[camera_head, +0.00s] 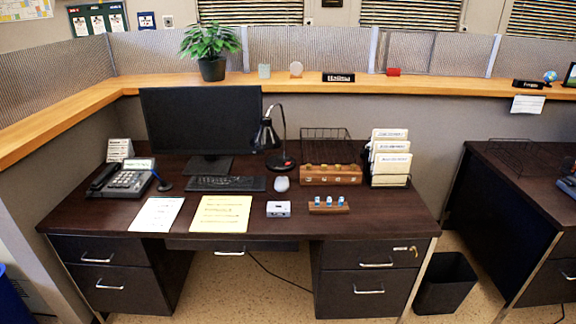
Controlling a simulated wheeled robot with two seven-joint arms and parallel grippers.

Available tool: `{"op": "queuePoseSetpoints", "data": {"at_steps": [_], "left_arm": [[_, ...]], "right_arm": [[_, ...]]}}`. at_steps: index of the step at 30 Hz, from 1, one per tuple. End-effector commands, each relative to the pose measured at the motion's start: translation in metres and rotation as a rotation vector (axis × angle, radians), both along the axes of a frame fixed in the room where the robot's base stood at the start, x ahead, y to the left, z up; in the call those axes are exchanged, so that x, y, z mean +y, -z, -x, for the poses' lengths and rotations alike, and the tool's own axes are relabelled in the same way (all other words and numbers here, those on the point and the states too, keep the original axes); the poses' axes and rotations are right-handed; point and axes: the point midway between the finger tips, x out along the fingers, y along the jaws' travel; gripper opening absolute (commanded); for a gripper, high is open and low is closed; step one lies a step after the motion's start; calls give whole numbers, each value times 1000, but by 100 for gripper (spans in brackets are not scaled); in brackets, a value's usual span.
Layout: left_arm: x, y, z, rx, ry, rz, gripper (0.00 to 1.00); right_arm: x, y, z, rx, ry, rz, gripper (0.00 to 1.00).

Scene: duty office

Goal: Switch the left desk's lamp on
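The left desk (106,212) is dark wood and fills the middle of the view. Its lamp (267,134) is black with a cone-shaped shade, a bent neck and a round base (281,162) standing right of the monitor. The shade hangs toward the left, partly in front of the monitor's edge. I see no glow from it. A small red spot shows on the base; I cannot tell if it is a switch. Neither of my grippers is in view.
The monitor (200,115), keyboard (227,184) and mouse (282,184) are left of and in front of the lamp. A phone (130,180) is at left.

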Motion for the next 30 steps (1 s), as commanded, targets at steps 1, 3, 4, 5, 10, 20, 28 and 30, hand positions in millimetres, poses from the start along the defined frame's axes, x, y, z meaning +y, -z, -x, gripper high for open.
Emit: {"op": "queuePoseSetpoints", "data": {"at_steps": [1,3,4,5,10,20,28,30], "left_arm": [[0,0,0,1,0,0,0],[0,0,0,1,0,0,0],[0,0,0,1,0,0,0],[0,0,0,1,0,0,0],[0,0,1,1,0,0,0],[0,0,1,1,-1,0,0],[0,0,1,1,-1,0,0],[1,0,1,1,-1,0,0]], "right_arm": [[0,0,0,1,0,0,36],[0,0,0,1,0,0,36],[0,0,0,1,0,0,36],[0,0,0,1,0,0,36],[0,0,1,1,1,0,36],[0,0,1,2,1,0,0],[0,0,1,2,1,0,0],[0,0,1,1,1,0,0]]}}
